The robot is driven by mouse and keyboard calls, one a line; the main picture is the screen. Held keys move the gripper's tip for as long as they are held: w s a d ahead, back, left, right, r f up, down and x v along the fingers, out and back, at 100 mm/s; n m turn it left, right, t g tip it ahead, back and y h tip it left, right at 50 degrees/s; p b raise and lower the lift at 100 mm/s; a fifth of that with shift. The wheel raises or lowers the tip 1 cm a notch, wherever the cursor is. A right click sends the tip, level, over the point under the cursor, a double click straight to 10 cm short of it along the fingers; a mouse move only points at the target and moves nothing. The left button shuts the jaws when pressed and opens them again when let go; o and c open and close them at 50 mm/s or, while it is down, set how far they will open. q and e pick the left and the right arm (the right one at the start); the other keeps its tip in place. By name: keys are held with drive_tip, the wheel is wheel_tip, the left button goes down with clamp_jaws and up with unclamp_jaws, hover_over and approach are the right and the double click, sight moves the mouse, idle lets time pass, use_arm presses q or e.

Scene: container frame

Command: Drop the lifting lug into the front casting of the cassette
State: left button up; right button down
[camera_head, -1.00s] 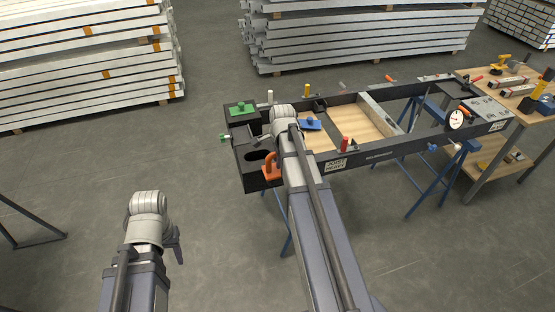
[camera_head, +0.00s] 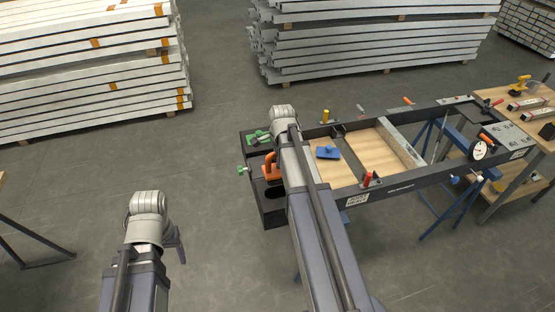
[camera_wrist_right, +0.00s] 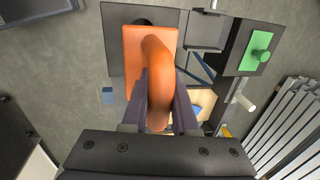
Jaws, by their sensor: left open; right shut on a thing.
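The orange lifting lug (camera_head: 268,168) is held by my right gripper (camera_wrist_right: 160,108), whose fingers close on its loop in the right wrist view. In the head view my right arm hides most of that gripper. The dark front casting (camera_head: 272,208) is at the near left end of the cassette frame (camera_head: 400,187), with a dark oval opening in its top. The lug appears just behind that opening and upright; I cannot tell its exact height. In the wrist view its plate covers part of the dark casting surface. My left gripper (camera_head: 178,244) is open and empty, low at the left, away from the frame.
The back casting carries a green piece (camera_head: 258,137); a green-ended pin (camera_head: 243,170) sticks out at the left. A workbench (camera_head: 540,115) stands right.

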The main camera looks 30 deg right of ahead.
sight(278, 172)
drive_tip(key=shift+s, duration=0.15)
drive_tip(key=shift+f+b, duration=0.65)
drive_tip(key=shift+b, duration=0.15)
wheel_tip(278, 172, down, 5)
drive_tip(key=b, duration=0.5)
drive_tip(key=shift+f+b, duration=2.65)
drive_tip(key=shift+b, duration=0.05)
idle(2.4)
